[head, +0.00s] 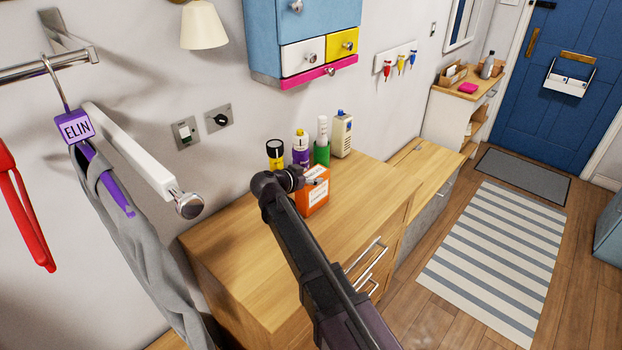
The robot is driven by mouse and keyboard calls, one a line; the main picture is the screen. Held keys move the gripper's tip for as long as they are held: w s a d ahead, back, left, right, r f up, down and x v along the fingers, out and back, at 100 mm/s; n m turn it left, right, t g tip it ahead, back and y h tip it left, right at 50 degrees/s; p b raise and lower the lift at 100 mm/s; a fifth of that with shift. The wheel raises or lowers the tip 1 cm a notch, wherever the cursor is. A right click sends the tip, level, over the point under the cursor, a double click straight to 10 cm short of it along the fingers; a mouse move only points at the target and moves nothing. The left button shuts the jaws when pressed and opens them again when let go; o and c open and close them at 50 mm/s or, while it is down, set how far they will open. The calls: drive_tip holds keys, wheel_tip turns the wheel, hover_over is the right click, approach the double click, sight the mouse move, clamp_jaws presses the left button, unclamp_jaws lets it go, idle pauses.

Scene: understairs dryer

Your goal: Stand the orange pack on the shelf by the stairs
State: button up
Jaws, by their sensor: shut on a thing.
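The orange pack (314,201), a small box with a white label, is at the back of the wooden cabinet top (270,285). My gripper (314,181) is shut on the upper part of the orange pack. The pack looks upright. I cannot tell whether its base touches the cabinet top. The gripper hides part of the pack's top, and my arm crosses in front of the cabinet. I cannot make out stairs or a shelf by them in this view.
A black-capped yellow bottle (275,154), a purple bottle (301,148), a green container (322,152) and a cream bottle (341,134) stand close behind the pack. A blue wall cabinet (318,20) hangs above. Grey cloth (135,245) hangs at left. The front of the cabinet top is clear.

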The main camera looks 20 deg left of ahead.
drive_tip(key=shift+f, duration=0.15)
drive_tip(key=o, duration=1.3)
drive_tip(key=shift+c, duration=0.2)
drive_tip(key=shift+s+r, duration=0.1)
drive_tip(key=shift+r, duration=0.2)
drive_tip(key=shift+s+a+r+p, duration=0.15)
drive_tip(key=shift+s+p, duration=0.15)
drive_tip(key=shift+s, duration=0.05)
drive_tip(key=p+v, duration=0.4)
drive_tip(key=v, duration=0.7)
